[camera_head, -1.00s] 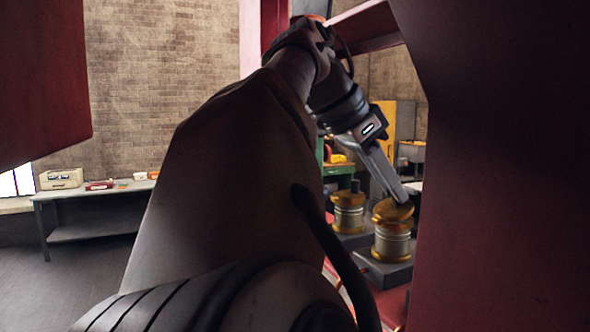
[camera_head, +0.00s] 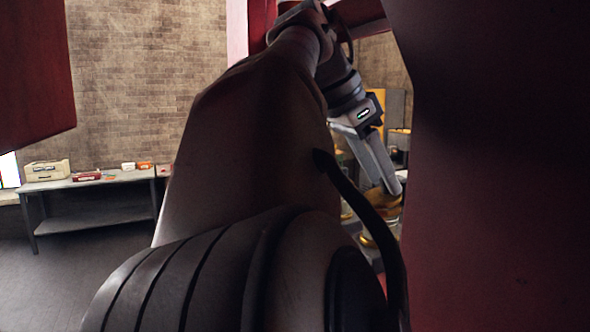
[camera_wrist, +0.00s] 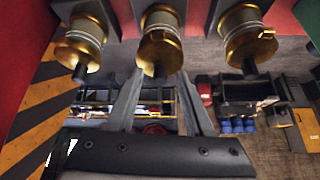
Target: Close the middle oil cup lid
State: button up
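Three brass-and-silver oil cups with dark knobs hang across the top of the wrist view: a left cup (camera_wrist: 82,38), the middle oil cup (camera_wrist: 160,42) and a right cup (camera_wrist: 250,40). My gripper (camera_wrist: 160,76) is open, its fingertips at either side of the middle cup's knob, with visible gaps. I cannot tell whether the fingers touch the brass lid behind it. In the head view my gripper (camera_head: 395,188) is beside a brass cup (camera_head: 383,203), mostly hidden by my arm. The lid's exact angle is unclear.
A red frame panel (camera_head: 490,180) stands close on the right, and another red panel (camera_head: 35,80) is at upper left. A grey bench (camera_head: 95,184) stands by the brick wall. Yellow-black striping (camera_wrist: 40,120) runs at left in the wrist view.

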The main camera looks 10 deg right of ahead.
jog(key=shift+r, duration=0.1)
jog(key=v, duration=0.7)
dwell(0.4)
jog(key=shift+a+r, duration=0.15)
